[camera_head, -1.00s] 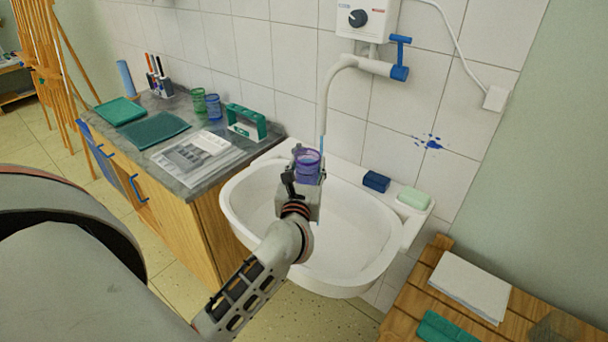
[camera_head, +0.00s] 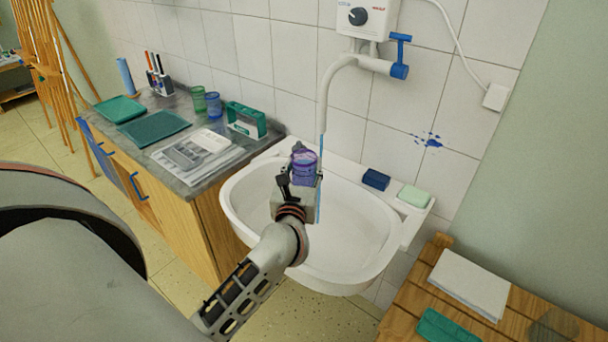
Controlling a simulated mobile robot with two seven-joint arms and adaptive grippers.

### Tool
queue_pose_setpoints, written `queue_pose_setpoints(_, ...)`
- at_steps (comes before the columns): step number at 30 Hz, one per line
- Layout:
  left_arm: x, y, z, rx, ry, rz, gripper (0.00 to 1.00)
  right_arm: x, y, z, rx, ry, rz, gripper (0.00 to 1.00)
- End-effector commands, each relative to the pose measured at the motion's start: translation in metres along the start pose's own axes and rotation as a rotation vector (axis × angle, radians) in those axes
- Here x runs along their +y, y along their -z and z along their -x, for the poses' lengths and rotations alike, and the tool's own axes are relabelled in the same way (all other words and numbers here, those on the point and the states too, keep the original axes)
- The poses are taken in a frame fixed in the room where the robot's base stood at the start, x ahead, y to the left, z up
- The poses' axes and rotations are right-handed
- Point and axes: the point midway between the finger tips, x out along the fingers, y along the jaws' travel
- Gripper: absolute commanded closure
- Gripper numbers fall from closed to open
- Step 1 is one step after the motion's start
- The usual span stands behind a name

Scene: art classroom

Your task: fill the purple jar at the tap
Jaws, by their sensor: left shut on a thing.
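The purple jar (camera_head: 305,166) is held upright over the white sink (camera_head: 355,275). My left gripper (camera_head: 303,182) is shut on it, its arm coming up from the bottom of the view. The tap spout (camera_head: 324,95) curves down from the wall heater (camera_head: 365,17). A thin blue water stream (camera_head: 321,150) falls from it. In the picture the stream runs along the jar's right side and shows on down past the gripper, apparently beside the jar. The blue tap lever (camera_head: 400,55) is at the spout's right. The water level in the jar is unclear. My right gripper is not in view.
A dark blue sponge (camera_head: 376,180) and a green soap (camera_head: 414,196) lie on the sink's back right rim. The counter (camera_head: 205,115) at left holds green and blue cups, trays and a teal caddy. A wooden bench (camera_head: 400,310) stands at lower right.

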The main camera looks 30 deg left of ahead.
Motion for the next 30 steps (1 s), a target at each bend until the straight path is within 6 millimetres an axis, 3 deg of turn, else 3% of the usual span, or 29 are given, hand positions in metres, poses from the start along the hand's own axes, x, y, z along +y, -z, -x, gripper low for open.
queue_pose_setpoints(30,0.033,-0.001,0.059,-0.001,0.000,-0.001,0.79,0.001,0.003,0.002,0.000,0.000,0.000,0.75)
